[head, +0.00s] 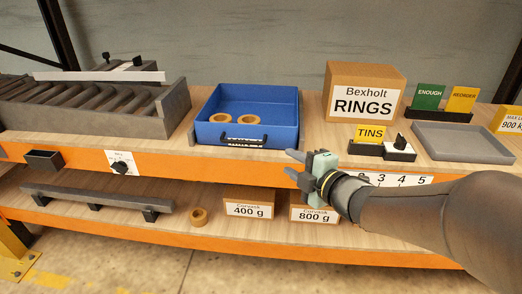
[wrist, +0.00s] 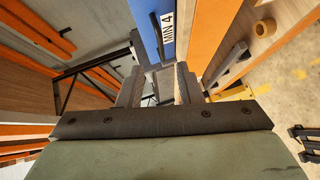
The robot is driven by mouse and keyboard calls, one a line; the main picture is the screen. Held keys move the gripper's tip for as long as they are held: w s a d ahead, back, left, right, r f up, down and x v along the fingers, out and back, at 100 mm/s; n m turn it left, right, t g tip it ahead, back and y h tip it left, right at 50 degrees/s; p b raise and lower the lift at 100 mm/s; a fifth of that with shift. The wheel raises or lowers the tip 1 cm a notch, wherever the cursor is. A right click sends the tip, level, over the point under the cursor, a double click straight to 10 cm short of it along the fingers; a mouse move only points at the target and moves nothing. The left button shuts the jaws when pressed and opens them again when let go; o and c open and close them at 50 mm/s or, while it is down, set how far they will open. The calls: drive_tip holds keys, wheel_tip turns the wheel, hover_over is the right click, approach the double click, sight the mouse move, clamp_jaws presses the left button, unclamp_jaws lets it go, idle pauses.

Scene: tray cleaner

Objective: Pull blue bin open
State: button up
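The blue bin (head: 283,103) sits on the upper shelf with a dark handle (head: 243,141) on its front face. Two tan rings (head: 221,118) lie inside it. In the wrist view, part of the blue bin (wrist: 146,22) shows at the top with a white "MIN 4" label (wrist: 167,33). My gripper (head: 289,163) is in front of the shelf edge, to the right of the bin's handle and apart from it. In the wrist view its two fingers (wrist: 158,85) stand apart with a gap between them, and I see nothing held.
A cardboard "RINGS" box (head: 366,78), a "TINS" sign (head: 370,133) and a grey tray (head: 460,143) stand right of the bin. A roller rack (head: 80,100) is at left. A loose ring (head: 199,217) lies on the lower shelf.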

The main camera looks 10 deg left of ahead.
sight(245, 143)
drive_tip(key=shift+n+g+y, duration=0.5)
drive_tip(key=shift+n+y, duration=0.1)
drive_tip(key=shift+n, duration=0.2)
drive_tip(key=x, duration=0.6)
drive_tip(key=b+x, duration=0.1)
drive_tip(key=x, duration=0.5)
drive_tip(key=s+a+x, duration=0.1)
drive_tip(key=x, duration=0.5)
drive_tip(key=shift+s+f+b, duration=0.1)
drive_tip(key=shift+b, duration=0.3)
clamp_jaws()
